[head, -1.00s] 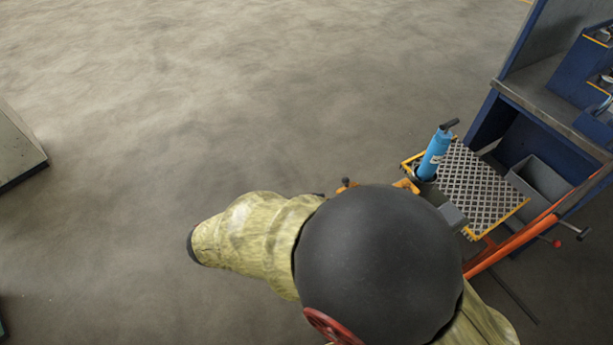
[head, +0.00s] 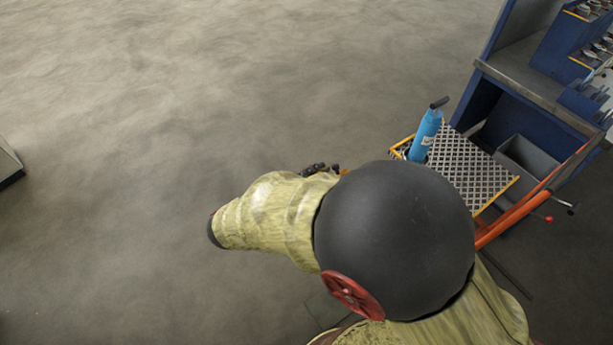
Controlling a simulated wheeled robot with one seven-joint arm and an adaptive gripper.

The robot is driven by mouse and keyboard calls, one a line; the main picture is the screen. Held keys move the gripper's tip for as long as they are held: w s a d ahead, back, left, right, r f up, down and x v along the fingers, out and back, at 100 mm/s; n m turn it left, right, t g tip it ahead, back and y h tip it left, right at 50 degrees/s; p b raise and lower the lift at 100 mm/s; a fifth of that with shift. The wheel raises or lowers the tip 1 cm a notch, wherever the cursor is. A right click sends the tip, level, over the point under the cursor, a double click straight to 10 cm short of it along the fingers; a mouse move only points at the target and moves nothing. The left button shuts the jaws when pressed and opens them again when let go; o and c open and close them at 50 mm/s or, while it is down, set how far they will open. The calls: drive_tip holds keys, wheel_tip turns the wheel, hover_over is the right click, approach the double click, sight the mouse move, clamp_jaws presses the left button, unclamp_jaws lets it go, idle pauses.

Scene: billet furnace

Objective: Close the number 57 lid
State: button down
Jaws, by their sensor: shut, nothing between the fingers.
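No lid and no number 57 can be made out in the head view. My arm in its yellow cover (head: 270,215) fills the lower middle, with a large black rounded part (head: 395,240) in front of it. I cannot make out my gripper or its fingertips. A small dark part (head: 318,168) shows just beyond the yellow cover, and I cannot tell what it is.
At the right stands a blue workbench (head: 540,95) with a grey bin (head: 530,165) below. Beside it is a cart with a checkered plate (head: 465,170), a blue cylinder (head: 425,135) and an orange bar (head: 515,215). Open grey floor (head: 170,90) lies to the left.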

drive_tip(key=shift+s+d+r, duration=0.35)
drive_tip(key=shift+s+r, duration=0.2)
drive_tip(key=shift+r, duration=0.2)
drive_tip(key=shift+a+b, duration=0.1)
drive_tip(key=shift+b, duration=0.2)
drive_tip(key=shift+s+r+m+b, duration=0.15)
drive_tip(key=shift+m+b, duration=0.15)
